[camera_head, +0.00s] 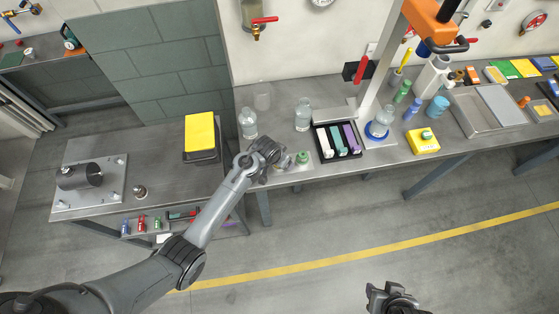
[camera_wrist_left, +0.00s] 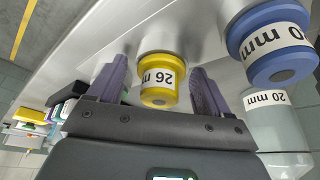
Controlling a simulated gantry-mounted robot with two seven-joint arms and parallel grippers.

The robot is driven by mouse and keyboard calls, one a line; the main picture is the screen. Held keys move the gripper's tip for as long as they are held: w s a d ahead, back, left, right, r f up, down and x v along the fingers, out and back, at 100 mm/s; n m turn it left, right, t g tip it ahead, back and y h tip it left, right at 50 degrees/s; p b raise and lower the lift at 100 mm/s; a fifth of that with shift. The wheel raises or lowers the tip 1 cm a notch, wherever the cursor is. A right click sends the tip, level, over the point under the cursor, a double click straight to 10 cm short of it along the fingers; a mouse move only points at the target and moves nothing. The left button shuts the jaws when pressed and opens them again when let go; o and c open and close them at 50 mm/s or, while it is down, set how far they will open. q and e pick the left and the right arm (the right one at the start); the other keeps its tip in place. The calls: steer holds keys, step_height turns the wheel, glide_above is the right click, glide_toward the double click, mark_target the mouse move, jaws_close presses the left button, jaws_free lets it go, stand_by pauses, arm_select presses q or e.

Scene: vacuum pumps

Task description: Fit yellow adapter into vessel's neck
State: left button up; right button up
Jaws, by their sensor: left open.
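The yellow adapter (camera_wrist_left: 158,78), with a white band reading 26 mm upside down, is between the two purple-grey fingers of my left gripper (camera_wrist_left: 160,90) in the wrist view. The fingers are open, with a gap visible on each side of it. In the head view my left gripper (camera_head: 268,152) is over the bench's front edge and hides the adapter. Clear glass vessels (camera_head: 248,123) (camera_head: 303,115) (camera_head: 384,120) stand on the bench; which one the task means is unclear. My right gripper (camera_head: 390,298) is low in the head view, away from the bench, its finger gap unclear.
A blue adapter (camera_wrist_left: 272,45) is close right of the fingers, with a clear vessel labelled 20 mm (camera_wrist_left: 278,125) near it. A green part (camera_head: 303,157) is right of my left gripper. A black tray of coloured pieces (camera_head: 319,150) and a yellow box (camera_head: 423,141) lie farther right.

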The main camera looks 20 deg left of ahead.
arm_select(q)
steer(key=c, duration=1.1)
steer(key=shift+o, duration=0.2)
